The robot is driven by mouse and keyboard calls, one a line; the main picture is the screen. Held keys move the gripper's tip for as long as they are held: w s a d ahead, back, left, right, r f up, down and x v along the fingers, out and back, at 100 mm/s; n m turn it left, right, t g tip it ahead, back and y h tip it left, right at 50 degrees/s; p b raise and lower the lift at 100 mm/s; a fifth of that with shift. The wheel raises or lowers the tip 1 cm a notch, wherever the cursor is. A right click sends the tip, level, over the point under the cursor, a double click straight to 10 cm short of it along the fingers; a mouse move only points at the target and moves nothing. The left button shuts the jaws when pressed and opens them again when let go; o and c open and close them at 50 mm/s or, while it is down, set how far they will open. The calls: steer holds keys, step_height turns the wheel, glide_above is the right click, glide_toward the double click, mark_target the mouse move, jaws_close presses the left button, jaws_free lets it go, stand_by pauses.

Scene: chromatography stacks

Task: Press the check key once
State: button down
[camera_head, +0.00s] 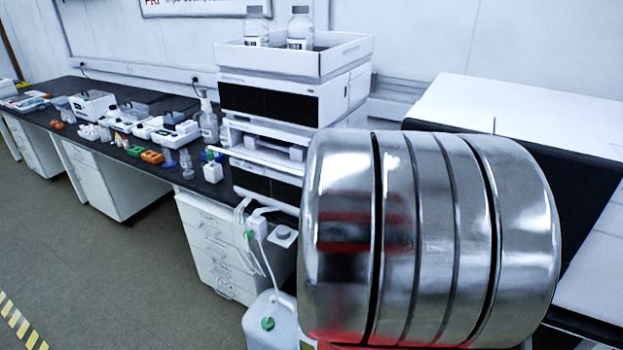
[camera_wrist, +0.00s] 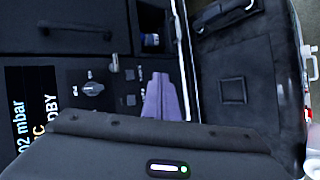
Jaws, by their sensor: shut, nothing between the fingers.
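In the wrist view, a dark instrument panel (camera_wrist: 95,68) carries a lit display (camera_wrist: 32,108) with partly cut-off text, a round knob (camera_wrist: 93,89) and small grey keys (camera_wrist: 129,75). I cannot tell which of these, if any, is the check key. My gripper (camera_wrist: 160,76) shows as two pale purple fingers closed together, their tips pointing at the panel to the right of the small keys. It holds nothing. I cannot tell whether the tips touch the panel. The gripper does not show in the head view.
In the head view, a white instrument stack (camera_head: 268,98) with bottles in its top tray (camera_head: 340,50) stands on the dark bench (camera_head: 150,170). Small lab items crowd the bench to the left. A white canister (camera_head: 270,325) stands low in front. Open floor (camera_head: 120,270) lies at left.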

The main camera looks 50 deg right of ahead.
steer(key=shift+g, duration=0.3)
steer(key=s+d+f, duration=0.1)
steer(key=s+d, duration=0.1)
steer(key=s, duration=0.1)
steer(key=shift+d+f, duration=0.35)
steer(key=shift+d, duration=0.05)
steer(key=shift+w+d, duration=0.1)
steer(key=w+d, duration=0.2)
steer(key=d, duration=0.6)
steer(key=shift+d, duration=0.2)
steer(key=shift+d, duration=0.15)
stand_by(1.6)
steer(key=shift+d, duration=0.25)
steer(key=shift+w+d+r, duration=0.1)
steer(key=shift+w+d, duration=0.05)
steer(key=shift+d, duration=0.2)
stand_by(0.9)
steer(key=shift+a, duration=0.1)
steer(key=shift+s+a, duration=0.2)
steer(key=shift+a, duration=0.45)
